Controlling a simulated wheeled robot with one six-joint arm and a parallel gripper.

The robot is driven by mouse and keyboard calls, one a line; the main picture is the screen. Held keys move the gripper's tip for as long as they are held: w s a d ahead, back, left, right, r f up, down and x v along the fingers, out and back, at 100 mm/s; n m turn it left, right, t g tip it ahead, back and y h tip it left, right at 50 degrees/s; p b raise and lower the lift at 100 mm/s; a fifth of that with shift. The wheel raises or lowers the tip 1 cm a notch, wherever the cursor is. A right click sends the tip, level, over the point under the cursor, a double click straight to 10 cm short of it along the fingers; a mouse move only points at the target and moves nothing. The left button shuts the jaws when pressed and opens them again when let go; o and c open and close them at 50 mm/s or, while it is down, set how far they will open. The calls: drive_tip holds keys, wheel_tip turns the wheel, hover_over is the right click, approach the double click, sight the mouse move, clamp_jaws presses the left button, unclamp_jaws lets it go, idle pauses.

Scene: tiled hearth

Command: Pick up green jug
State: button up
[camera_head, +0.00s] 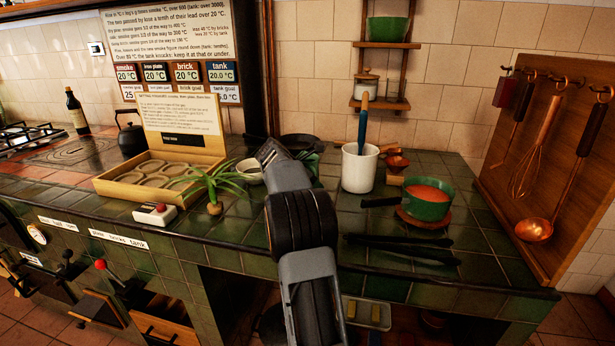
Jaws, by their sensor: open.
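My arm rises from the bottom middle and reaches over the tiled counter (225,222). My gripper (268,152) is at its far end, pointing away towards the back of the counter; it is open, and its fingertips are hard to make out. A green object (310,158) shows just right of my gripper, mostly hidden behind my arm. It may be the green jug, but I cannot tell its shape or whether the gripper touches it. No other jug is plain to see.
A white crock (359,168) with a blue-handled tool stands right of my arm. A green pan (427,198) of orange-red contents and black tongs (402,248) are farther right. A spring-onion-like plant (214,188), pale bowl (249,171) and wooden tray (112,187) lie left.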

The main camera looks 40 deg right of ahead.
drive_tip(key=shift+c, duration=0.2)
clamp_jaws()
idle(1.1)
